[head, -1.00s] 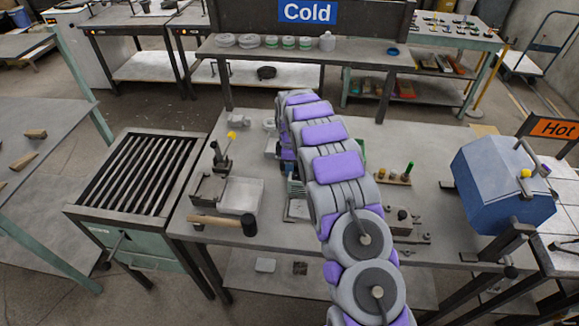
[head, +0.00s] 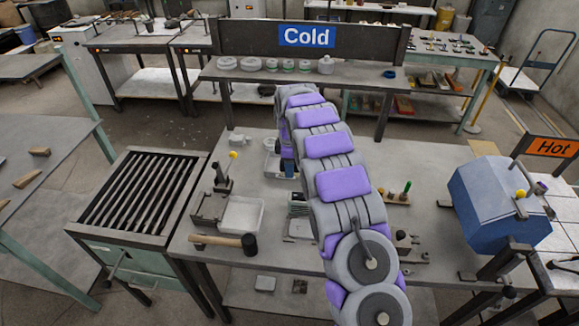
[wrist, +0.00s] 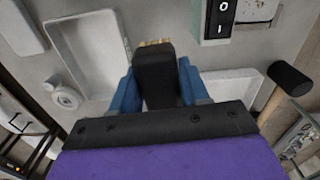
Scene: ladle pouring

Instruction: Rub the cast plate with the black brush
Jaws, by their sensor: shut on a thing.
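In the wrist view, my gripper (wrist: 158,78) has blue fingers closed on both sides of a black brush (wrist: 154,64). Pale tan bristles show at the brush's far end. A pale, rimmed tray (wrist: 68,26) lies beyond it at upper left, and another pale tray (wrist: 243,77) is partly hidden at right. I cannot tell which pale piece is the cast plate, or whether the bristles touch anything.
A mallet (head: 249,243) lies at the workbench's front left, near a shallow pale tray (head: 241,214). A slatted grill table (head: 139,192) stands to the left. A blue box (head: 501,196) stands at right by the "Hot" sign (head: 553,147). The "Cold" shelf (head: 230,74) is behind.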

